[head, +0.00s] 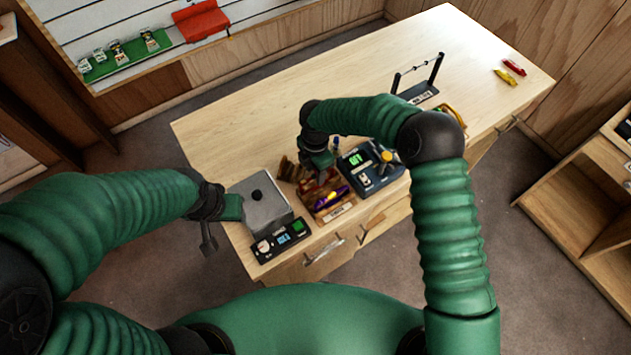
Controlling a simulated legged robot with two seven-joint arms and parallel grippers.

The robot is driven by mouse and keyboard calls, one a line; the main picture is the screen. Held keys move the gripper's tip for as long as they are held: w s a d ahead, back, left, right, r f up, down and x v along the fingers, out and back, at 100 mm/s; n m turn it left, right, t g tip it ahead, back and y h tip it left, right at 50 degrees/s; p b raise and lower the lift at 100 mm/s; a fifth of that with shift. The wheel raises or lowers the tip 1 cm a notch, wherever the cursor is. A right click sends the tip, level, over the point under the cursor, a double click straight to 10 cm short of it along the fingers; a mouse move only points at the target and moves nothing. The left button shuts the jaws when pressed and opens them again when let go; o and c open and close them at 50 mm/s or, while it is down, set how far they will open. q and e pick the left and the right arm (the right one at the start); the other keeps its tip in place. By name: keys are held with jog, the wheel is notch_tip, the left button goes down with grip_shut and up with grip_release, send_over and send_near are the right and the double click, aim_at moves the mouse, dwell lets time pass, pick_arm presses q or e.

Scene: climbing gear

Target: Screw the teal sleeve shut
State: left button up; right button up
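I cannot make out a teal sleeve in the head view. My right gripper (321,172) points down over a small wooden tray (338,211) of dark, purple and yellow pieces. Its fingertips are small and dark, so whether it is open or holds anything is unclear. My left gripper (232,208) is at the left edge of the table, beside a grey metal box (262,210) with a black knob. Its fingers are not clear enough to show whether it is open or shut.
The wooden table (235,130) is bare at its far left and middle. A dark blue device (372,178) stands right of the tray, and a black panel (281,241) lies at the front edge. A black two-post stand (418,88) and red and yellow carabiners (510,72) are farther back.

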aim_at(315, 175)
jog(key=shift+w+a+f, duration=0.1)
jog(key=shift+w+a, duration=0.05)
jog(key=shift+w, duration=0.1)
dwell(0.3)
jog(key=shift+f+b, duration=1.05)
jog(key=shift+f, duration=0.3)
jog(key=shift+s, duration=0.15)
jog(key=shift+r+p, duration=1.2)
jog(key=shift+r, duration=0.3)
jog(key=shift+s+d+f, duration=0.1)
jog(key=shift+d, duration=0.1)
